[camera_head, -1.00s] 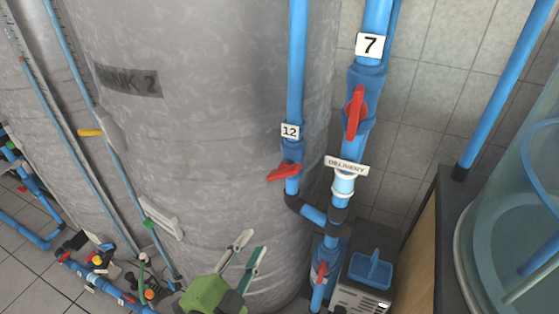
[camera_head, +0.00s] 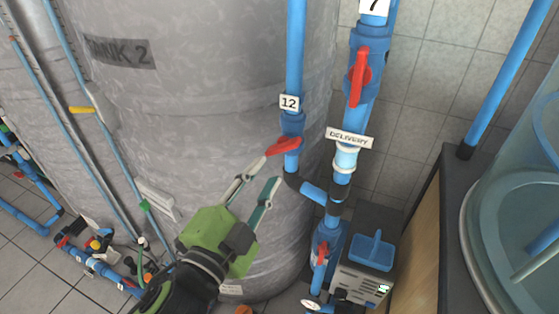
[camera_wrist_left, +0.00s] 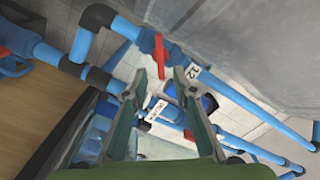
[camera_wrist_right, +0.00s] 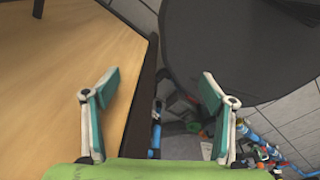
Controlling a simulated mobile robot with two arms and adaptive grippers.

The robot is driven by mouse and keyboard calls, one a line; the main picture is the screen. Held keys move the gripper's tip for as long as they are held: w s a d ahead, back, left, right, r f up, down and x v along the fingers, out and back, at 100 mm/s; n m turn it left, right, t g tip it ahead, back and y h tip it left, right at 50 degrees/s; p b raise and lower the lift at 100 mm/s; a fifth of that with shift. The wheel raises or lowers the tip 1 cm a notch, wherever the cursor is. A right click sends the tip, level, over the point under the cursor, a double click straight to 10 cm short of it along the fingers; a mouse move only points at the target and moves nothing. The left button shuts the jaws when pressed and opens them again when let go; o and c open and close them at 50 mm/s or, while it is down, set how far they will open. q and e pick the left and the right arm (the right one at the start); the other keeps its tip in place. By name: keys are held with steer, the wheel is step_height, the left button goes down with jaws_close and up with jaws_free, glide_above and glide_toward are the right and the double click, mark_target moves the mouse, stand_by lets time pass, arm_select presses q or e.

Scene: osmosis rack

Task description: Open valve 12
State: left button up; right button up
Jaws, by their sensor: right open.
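Valve 12 is on a blue vertical pipe, under a white "12" label (camera_head: 289,103). Its red handle (camera_head: 283,147) sticks out to the left and is tilted. My left gripper (camera_head: 264,178) is just below and left of the handle, open and empty, with its fingers pointing up at it. In the left wrist view the red handle (camera_wrist_left: 160,56) shows just beyond and between the open fingertips, with no clear contact. The "12" label (camera_wrist_left: 195,71) is right of it. My right gripper (camera_wrist_right: 158,84) is open and empty in the right wrist view.
The large grey tank (camera_head: 200,100) is close behind the left gripper. Right of valve 12 are the valve 7 red handle (camera_head: 359,77), the "DELIVERY" label (camera_head: 349,138) and a lower red valve handle (camera_head: 321,252). A wooden surface (camera_wrist_right: 65,75) is near the right gripper.

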mark_target(280, 152)
arm_select(q)
steer(key=b+x, duration=0.2)
steer(key=shift+w+d+f+b, duration=0.1)
steer(key=shift+w+f+b, duration=0.1)
steer(key=shift+w+b, duration=0.2)
steer(key=p+x, duration=0.1)
steer(key=x, duration=0.1)
steer(key=p+x, duration=0.1)
steer(key=x, duration=0.1)
steer(key=shift+r, duration=0.25)
steer(key=shift+w+d, duration=0.3)
steer(key=shift+w, duration=0.35)
arm_select(e)
steer(key=shift+s+f, duration=0.2)
steer(key=shift+f, duration=0.55)
arm_select(q)
steer(key=shift+f, duration=0.1)
jaws_close()
arm_select(e)
steer(key=shift+a, duration=0.1)
